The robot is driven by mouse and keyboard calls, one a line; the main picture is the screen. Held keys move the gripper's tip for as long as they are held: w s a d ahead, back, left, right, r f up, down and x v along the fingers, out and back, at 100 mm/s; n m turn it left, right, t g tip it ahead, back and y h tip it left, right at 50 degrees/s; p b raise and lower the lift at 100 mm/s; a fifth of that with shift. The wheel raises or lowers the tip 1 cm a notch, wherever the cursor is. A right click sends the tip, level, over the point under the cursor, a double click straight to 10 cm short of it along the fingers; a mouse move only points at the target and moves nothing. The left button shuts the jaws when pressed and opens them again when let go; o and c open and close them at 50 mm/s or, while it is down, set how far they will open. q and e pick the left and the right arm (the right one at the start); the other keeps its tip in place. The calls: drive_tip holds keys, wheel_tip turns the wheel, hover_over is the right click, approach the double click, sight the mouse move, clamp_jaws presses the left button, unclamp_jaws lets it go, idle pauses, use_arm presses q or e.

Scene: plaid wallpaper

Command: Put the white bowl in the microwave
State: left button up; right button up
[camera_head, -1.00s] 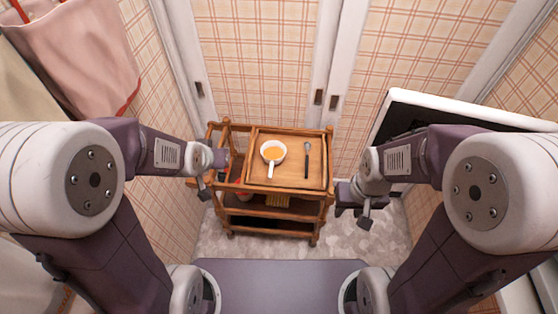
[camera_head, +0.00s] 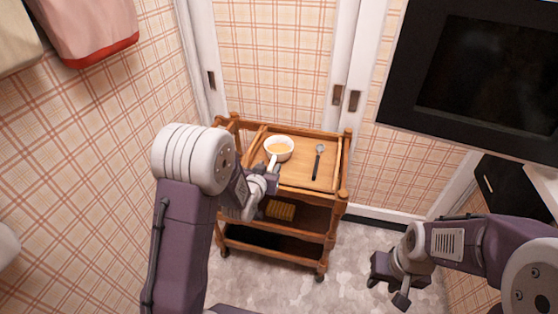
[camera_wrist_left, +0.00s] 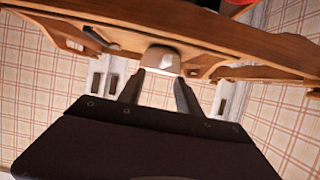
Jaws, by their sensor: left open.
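The white bowl (camera_head: 279,149) has a short handle and orange-yellow contents. It stands upright on a wooden tray on the cart, its handle pointing to the front. My left gripper (camera_head: 270,181) is open, just in front of the handle. In the left wrist view its two fingers (camera_wrist_left: 158,84) are spread below a pale handle end (camera_wrist_left: 161,58) at the wooden edge; I cannot tell whether they touch it. The microwave (camera_head: 485,75) appears as a large black front with dark glass at the upper right. My right gripper (camera_head: 388,281) hangs low at the right, away from the bowl; its jaws are unclear.
A dark-handled spoon (camera_head: 318,161) lies on the tray (camera_head: 300,174), right of the bowl. The wooden cart (camera_head: 340,203) has raised rails and lower shelves. Pink cloth (camera_head: 88,30) hangs at the upper left. Grey floor (camera_head: 345,270) is clear right of the cart.

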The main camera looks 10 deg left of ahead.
sight(271, 163)
use_arm(q)
drive_tip(key=x, duration=0.2)
drive_tip(key=shift+w+a+f, duration=0.15)
drive_tip(key=shift+w+f, duration=0.1)
drive_tip(key=shift+f, duration=0.05)
drive_tip(key=shift+w+f+b, duration=0.2)
drive_tip(key=shift+f+b, duration=0.1)
drive_tip(key=shift+b, duration=0.15)
drive_tip(key=b+x, duration=0.1)
drive_tip(key=x, duration=0.3)
drive_tip(key=shift+w+a+f, duration=0.15)
drive_tip(key=shift+w+f, duration=0.05)
drive_tip(key=shift+f, duration=0.1)
drive_tip(key=shift+r, duration=0.1)
clamp_jaws()
idle(0.3)
